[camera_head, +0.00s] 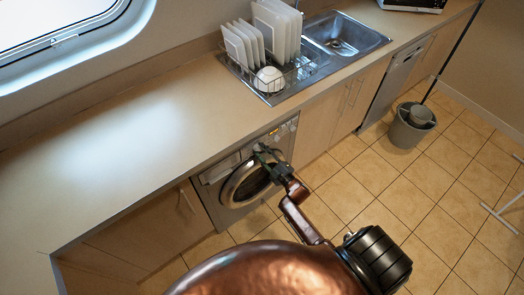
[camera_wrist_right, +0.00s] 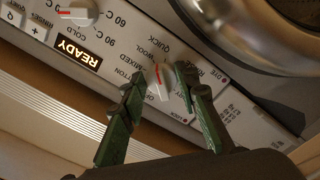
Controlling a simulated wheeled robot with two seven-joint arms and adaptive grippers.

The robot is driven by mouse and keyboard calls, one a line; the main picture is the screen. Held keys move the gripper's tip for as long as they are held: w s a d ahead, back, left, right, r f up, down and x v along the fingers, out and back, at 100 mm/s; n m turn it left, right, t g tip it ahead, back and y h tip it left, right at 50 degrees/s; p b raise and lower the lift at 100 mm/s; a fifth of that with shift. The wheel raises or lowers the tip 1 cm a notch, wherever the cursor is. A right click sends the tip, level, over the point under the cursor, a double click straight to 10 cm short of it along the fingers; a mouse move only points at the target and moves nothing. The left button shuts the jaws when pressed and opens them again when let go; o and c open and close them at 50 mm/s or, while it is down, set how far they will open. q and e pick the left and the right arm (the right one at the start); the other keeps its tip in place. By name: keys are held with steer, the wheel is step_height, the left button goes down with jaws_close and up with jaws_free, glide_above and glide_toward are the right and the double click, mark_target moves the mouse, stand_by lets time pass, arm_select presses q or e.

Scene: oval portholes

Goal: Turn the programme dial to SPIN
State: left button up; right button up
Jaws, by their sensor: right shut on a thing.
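The programme dial (camera_wrist_right: 157,85) is a white knob with a red mark on the panel of the washing machine (camera_head: 213,183). In the right wrist view, the mark points up the picture, toward the lettering around WOOL and MIXED. My right gripper (camera_wrist_right: 158,88) is shut on the dial, with one green finger at each side. In the head view, this gripper (camera_head: 266,154) is at the machine's top front, and the dial is too small to make out. COTTON and QUICK are also readable; the right finger covers some lettering, and I cannot read SPIN. My left gripper is out of view.
A temperature dial (camera_wrist_right: 76,12) and a lit READY display (camera_wrist_right: 78,53) are on the same panel. The round door (camera_head: 245,185) is just below the gripper. The worktop (camera_head: 120,140) overhangs the machine. A grey bucket (camera_head: 408,130) stands on the floor at right.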

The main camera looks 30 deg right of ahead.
steer(key=m+p, duration=0.2)
steer(key=m, duration=0.3)
steer(key=shift+a+f+m, duration=0.1)
steer(key=shift+a+m, duration=0.05)
steer(key=shift+m, duration=0.15)
steer(key=m+p, duration=0.2)
steer(key=m, duration=0.3)
steer(key=shift+a, duration=0.15)
steer(key=m+p, duration=0.1)
steer(key=m, duration=0.4)
steer(key=shift+a+m, duration=0.15)
steer(key=shift+m, duration=0.25)
steer(key=m, duration=0.5)
steer(key=shift+a, duration=0.15)
steer(key=shift+m, duration=0.3)
steer(key=o, duration=1.1)
